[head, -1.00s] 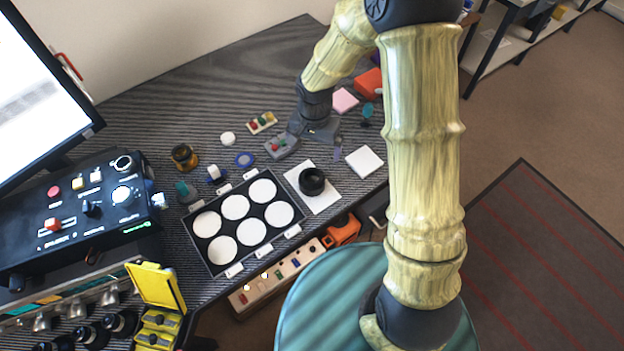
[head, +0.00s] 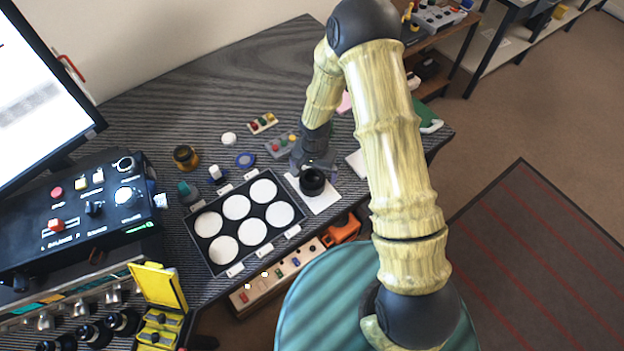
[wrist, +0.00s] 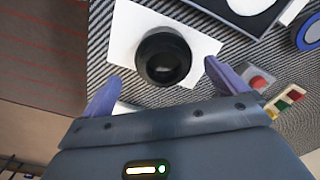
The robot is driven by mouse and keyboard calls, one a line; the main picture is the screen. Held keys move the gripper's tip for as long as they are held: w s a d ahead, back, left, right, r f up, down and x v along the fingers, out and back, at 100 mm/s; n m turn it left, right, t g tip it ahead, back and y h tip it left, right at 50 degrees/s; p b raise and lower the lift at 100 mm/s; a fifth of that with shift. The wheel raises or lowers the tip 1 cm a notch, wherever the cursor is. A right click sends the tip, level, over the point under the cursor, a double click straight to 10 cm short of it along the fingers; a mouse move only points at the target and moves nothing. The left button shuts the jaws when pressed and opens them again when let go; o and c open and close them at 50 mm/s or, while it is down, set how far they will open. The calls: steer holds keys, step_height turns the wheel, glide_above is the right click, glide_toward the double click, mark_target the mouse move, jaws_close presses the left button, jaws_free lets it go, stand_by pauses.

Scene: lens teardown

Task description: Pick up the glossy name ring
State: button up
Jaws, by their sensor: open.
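A black round lens (head: 312,183) stands on a white card near the table's front edge. It also shows in the wrist view (wrist: 163,57), with a dark rim around a shiny dark centre. The name ring cannot be clearly told apart from the rest of the lens; no lettering is readable. My gripper (wrist: 160,83) is open and empty, its two purple fingers apart on either side of the near side of the lens. In the head view my gripper (head: 316,165) is just behind the lens, partly hidden by my arm.
A black tray (head: 216,266) with several white round pads lies left of the white card (head: 325,203). A second white card (head: 356,163) is at the right.

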mark_target(312, 180)
steer(key=shift+f, duration=0.15)
steer(key=shift+w+a+f+p, duration=0.15)
steer(key=shift+f+p, duration=0.2)
steer(key=shift+f, duration=0.9)
steer(key=shift+s+a+f+p, duration=0.1)
steer(key=shift+f+p, duration=0.2)
steer(key=shift+f, duration=0.9)
steer(key=c, duration=1.1)
steer(key=shift+r, duration=0.1)
step_height(312, 180, up, 10)
steer(key=shift+f+b, duration=0.1)
steer(key=shift+b, duration=0.5)
